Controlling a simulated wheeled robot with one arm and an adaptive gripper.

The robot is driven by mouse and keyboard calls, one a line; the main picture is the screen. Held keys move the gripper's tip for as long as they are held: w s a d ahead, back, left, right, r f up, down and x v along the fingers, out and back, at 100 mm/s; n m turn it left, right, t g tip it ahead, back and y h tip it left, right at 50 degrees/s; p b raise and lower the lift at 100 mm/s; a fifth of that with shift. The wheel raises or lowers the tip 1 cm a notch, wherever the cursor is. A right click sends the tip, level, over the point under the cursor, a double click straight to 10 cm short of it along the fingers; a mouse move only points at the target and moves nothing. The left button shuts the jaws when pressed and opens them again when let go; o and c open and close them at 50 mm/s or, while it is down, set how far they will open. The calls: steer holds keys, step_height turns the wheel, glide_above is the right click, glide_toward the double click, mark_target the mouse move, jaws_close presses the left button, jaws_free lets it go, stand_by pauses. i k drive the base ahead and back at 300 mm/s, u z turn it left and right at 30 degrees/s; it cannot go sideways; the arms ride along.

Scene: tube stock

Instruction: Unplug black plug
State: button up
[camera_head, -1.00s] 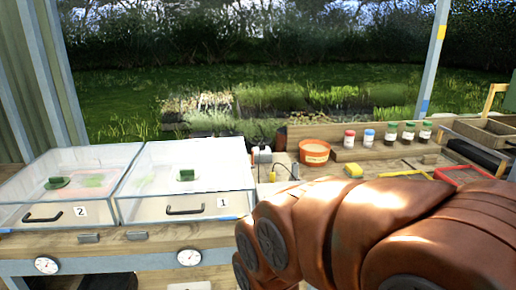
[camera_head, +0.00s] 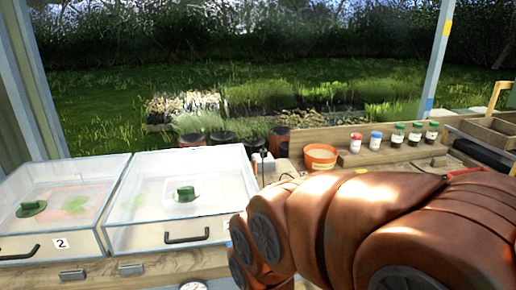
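A small pale block that looks like a power socket (camera_head: 263,162) stands on the bench just right of the box marked 1. A thin dark cord (camera_head: 257,154) shows beside it. I cannot make out the black plug itself at this size. A dark curved piece, perhaps a cord or plug, lies right of the block near the arm's upper edge. My brown-covered arm fills the lower right and hides the bench in front of these. My gripper is not in view.
Two clear lidded boxes with black handles stand at left, marked 2 (camera_head: 60,243) and 1 (camera_head: 226,224). An orange pot (camera_head: 320,157), several small capped jars and a wooden tray (camera_head: 490,130) stand on the bench behind my arm. Dark pots stand beyond the bench.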

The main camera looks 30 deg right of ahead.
mark_target(266, 154)
steer(key=z, duration=0.4)
steer(key=i, duration=0.95)
steer(key=z, duration=0.45)
